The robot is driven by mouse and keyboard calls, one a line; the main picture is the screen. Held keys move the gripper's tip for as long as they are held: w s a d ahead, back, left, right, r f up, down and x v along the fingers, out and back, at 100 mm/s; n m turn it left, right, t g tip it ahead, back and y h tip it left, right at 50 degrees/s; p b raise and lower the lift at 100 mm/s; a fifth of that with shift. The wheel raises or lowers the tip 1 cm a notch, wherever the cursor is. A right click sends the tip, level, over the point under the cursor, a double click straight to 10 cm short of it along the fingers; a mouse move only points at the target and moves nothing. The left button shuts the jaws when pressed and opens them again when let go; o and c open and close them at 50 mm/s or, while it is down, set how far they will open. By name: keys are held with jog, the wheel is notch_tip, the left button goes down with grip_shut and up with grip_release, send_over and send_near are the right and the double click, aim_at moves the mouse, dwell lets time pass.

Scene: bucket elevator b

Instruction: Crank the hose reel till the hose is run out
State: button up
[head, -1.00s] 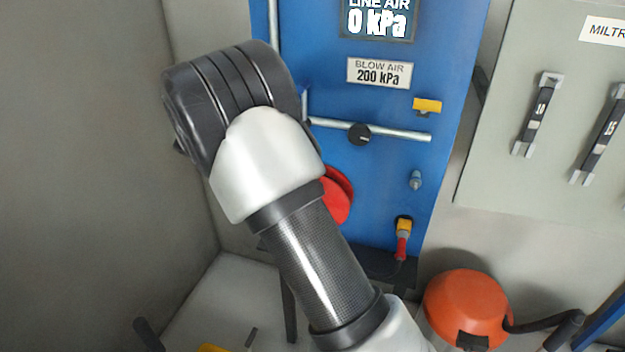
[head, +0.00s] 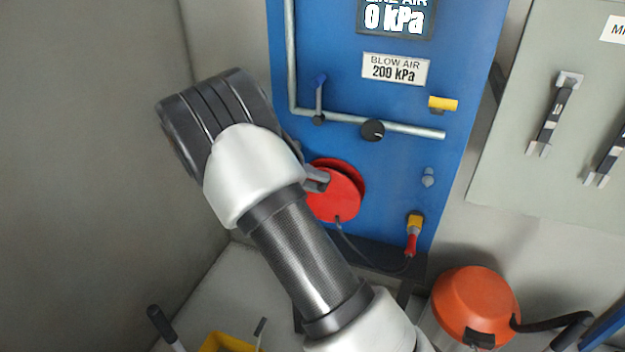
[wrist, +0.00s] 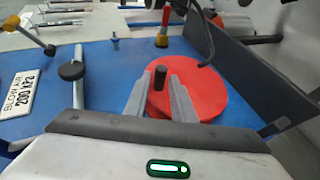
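The red hose reel (head: 345,190) is on the lower part of the blue panel, partly hidden by my arm in the head view. It also shows as a red disc in the wrist view (wrist: 205,92). A short dark crank peg (wrist: 160,77) stands up from the disc. My gripper (wrist: 158,82) is open, its two grey fingers over the disc, one on each side of the peg with apparent small gaps. Whether either finger touches the peg I cannot tell. A thin black hose (head: 370,262) sags from under the reel to a red connector (head: 411,243) at a yellow fitting.
The blue panel (head: 450,130) carries a pipe with a black knob (head: 373,130) and a blue-handled lever (head: 319,95). An orange-topped canister (head: 475,305) stands at lower right, beside a grey cabinet (head: 570,190). A dark ledge (wrist: 235,60) runs along the panel's edge.

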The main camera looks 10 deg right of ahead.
jog(key=shift+o, duration=0.9)
jog(key=p+v, duration=0.1)
jog(key=v, duration=1.6)
jog(key=shift+a+p, duration=0.25)
jog(key=shift+p, duration=0.05)
